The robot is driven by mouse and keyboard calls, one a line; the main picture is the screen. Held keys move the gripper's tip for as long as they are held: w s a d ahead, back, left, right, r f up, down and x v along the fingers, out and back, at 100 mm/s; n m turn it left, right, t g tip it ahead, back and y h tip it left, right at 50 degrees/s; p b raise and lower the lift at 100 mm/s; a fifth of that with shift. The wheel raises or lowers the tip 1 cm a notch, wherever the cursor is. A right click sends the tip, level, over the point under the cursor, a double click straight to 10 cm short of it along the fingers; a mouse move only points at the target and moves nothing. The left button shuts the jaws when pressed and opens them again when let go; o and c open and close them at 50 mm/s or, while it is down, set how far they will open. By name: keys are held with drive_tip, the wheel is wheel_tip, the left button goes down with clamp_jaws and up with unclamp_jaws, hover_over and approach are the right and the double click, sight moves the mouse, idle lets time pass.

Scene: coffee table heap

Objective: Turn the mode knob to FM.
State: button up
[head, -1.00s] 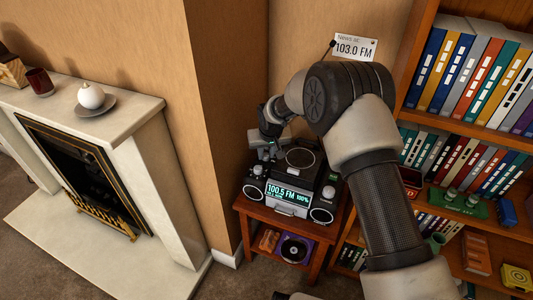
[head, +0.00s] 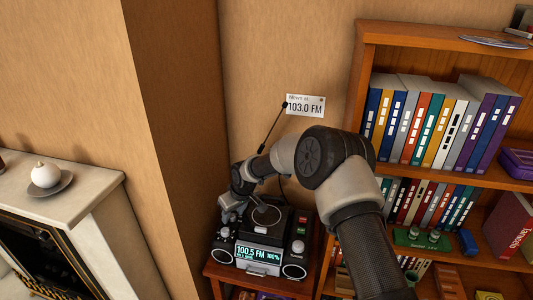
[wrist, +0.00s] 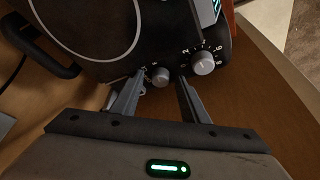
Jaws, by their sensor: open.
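The black and silver radio (head: 262,254) stands on a small wooden table, and its lit display reads 100.5 FM and 100%. In the wrist view, a small grey knob (wrist: 160,75) lies between the fingertips of my gripper (wrist: 161,80). A larger silver knob (wrist: 203,64) with white marks around it sits just beyond the right finger. My gripper is open, at the left side of the radio in the head view (head: 228,212); contact with the small knob is unclear.
A card (head: 305,105) on the wall reads 103.0 FM. The radio's antenna (head: 272,128) rises behind my arm. A bookshelf (head: 365,75) full of binders stands close on the right, and a white mantel (head: 95,195) is at the left.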

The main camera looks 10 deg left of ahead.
drive_tip(key=n, duration=0.2)
drive_tip(key=n+g, duration=0.1)
drive_tip(key=n, duration=0.1)
drive_tip(key=n+g+y, duration=0.1)
drive_tip(key=shift+w+d+n+p, duration=0.15)
drive_tip(key=shift+w+n+p, duration=0.1)
drive_tip(key=shift+n+p, duration=0.15)
drive_tip(key=s+d+r+h+p, duration=0.1)
drive_tip(key=d+r+p, duration=0.2)
drive_tip(key=r, duration=0.7)
drive_tip(key=s+d+r+h+p, duration=0.1)
drive_tip(key=s+d+r+p, duration=0.1)
drive_tip(key=d+r, duration=0.4)
drive_tip(key=s+d+r+m+p, duration=0.1)
drive_tip(key=d+r+p, duration=0.3)
drive_tip(key=r, duration=0.9)
drive_tip(key=shift+s+d+r+t+h, duration=0.2)
drive_tip(key=shift+s+r+t+h, duration=0.1)
drive_tip(key=shift+t+h, duration=0.1)
drive_tip(key=shift+w, duration=0.1)
